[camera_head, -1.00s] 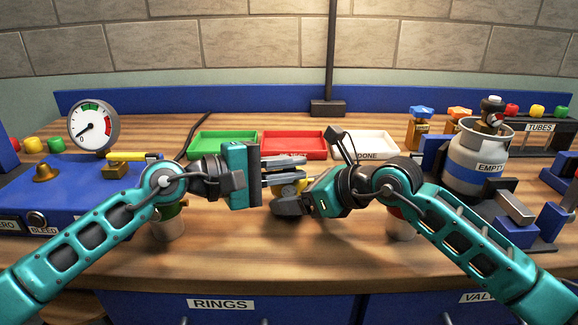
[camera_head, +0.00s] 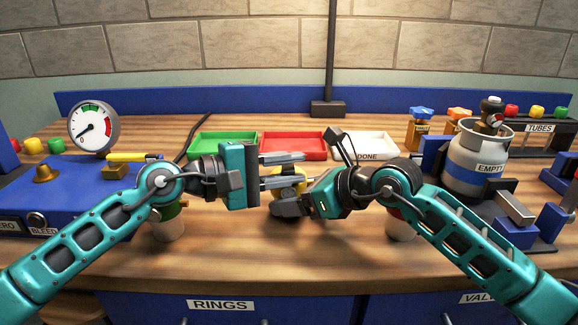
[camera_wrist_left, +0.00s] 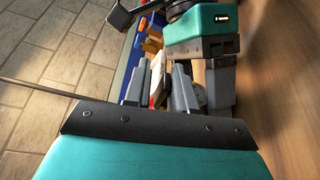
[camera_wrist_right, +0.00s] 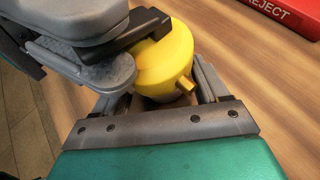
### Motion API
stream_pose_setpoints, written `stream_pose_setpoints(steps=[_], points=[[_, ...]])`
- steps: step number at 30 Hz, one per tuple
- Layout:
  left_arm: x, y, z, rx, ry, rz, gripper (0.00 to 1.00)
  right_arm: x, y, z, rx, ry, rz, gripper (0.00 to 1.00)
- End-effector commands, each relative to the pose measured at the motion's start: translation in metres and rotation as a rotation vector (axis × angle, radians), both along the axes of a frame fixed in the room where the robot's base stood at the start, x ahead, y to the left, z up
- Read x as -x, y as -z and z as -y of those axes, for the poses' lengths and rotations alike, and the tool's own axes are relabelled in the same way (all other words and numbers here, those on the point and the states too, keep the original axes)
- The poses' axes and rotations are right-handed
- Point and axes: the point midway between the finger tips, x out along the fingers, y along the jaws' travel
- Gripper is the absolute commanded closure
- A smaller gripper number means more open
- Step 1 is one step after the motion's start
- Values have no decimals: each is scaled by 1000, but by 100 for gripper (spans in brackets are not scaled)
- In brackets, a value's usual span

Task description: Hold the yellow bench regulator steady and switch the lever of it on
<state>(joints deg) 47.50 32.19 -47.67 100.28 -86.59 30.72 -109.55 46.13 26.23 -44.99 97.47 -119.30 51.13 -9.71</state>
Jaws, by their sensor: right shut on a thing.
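The yellow bench regulator (camera_head: 290,181) is a small rounded body above the table's middle, partly covered by both grippers. My right gripper (camera_head: 283,203) is shut on it. In the right wrist view the regulator (camera_wrist_right: 168,62) sits between its fingers, with a short yellow stub pointing out. My left gripper (camera_head: 284,170) is open, its two grey fingers spread beside and over the regulator from the left. In the left wrist view its fingers (camera_wrist_left: 160,90) are also apart. A dark bar lies over the regulator in the right wrist view; I cannot tell whether it is the lever.
Green (camera_head: 224,145), red (camera_head: 294,146) and white (camera_head: 362,146) trays stand behind the grippers. A blue unit with a gauge (camera_head: 94,127) is at left. A grey cylinder (camera_head: 476,165) stands at right. The front middle of the table is clear.

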Motion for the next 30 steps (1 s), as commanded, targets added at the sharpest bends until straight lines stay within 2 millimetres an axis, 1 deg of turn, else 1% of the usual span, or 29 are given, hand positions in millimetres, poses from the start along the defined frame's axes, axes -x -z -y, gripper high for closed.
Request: stream_pose_setpoints(steps=[1,2,9,15,19,29,30], points=[[2,7,-7,-14,-2,-11,66,-1,1,2,1,5,-2,44],[3,7,-10,-13,-2,-12,66,-1,1,2,1,6,-1,44],[18,1,-45,-11,-5,-7,66,-2,1,3,2,7,1,44],[27,-5,-65,-4,-5,-3,66,-2,1,2,2,6,1,44],[29,-7,-70,-3,-4,0,66,-1,1,2,2,5,1,44],[29,-8,-70,-1,-4,2,66,-1,1,1,1,4,0,44],[29,-8,-70,-1,-4,2,66,-1,1,1,1,3,0,26]])
